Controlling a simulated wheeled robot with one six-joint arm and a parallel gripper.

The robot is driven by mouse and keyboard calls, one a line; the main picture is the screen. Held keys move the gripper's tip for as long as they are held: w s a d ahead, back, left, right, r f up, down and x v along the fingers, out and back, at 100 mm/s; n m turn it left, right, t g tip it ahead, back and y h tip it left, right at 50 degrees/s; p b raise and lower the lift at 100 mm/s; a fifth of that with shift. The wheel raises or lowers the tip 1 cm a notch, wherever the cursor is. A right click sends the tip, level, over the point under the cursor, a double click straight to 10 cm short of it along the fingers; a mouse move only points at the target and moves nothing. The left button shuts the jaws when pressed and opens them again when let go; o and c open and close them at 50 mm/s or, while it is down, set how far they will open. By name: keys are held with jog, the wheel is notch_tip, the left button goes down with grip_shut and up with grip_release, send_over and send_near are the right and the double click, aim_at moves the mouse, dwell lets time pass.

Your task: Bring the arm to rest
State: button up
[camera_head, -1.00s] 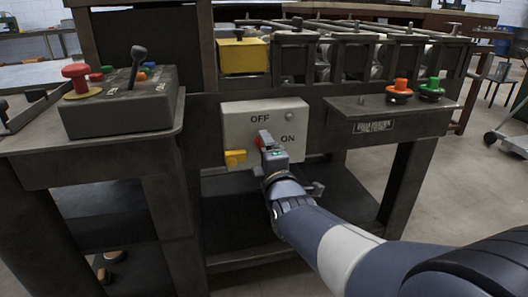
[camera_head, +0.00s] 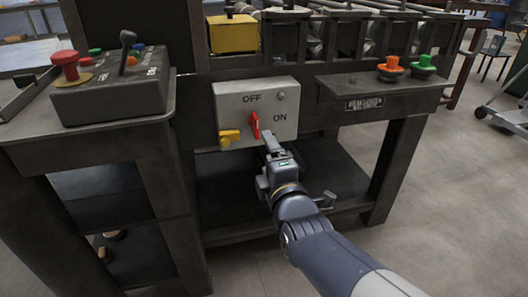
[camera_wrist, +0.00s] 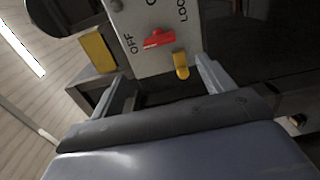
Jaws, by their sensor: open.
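My gripper (camera_head: 268,150) is in front of the grey switch box, below and right of its red switch. Its jaws are open and empty in the wrist view (camera_wrist: 155,88), with a finger at each side. The grey switch box (camera_head: 285,100) carries the words OFF and ON. Its red switch (camera_head: 254,125) stands nearly upright and is clear of my gripper. A yellow latch (camera_head: 229,138) sits at the box's lower left. The red switch (camera_wrist: 158,38) and yellow latch (camera_wrist: 181,66) also show beyond the fingers in the wrist view.
A control box (camera_head: 110,98) with a red mushroom button (camera_head: 67,66) and a lever stands on the left ledge. Orange (camera_head: 390,68) and green (camera_head: 424,66) buttons are on the right ledge. Open floor (camera_head: 450,190) lies to the right.

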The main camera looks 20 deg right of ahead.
aim_at(256, 131)
jog(key=w+b, duration=0.3)
jog(key=w, duration=0.8)
jog(key=shift+s, duration=0.1)
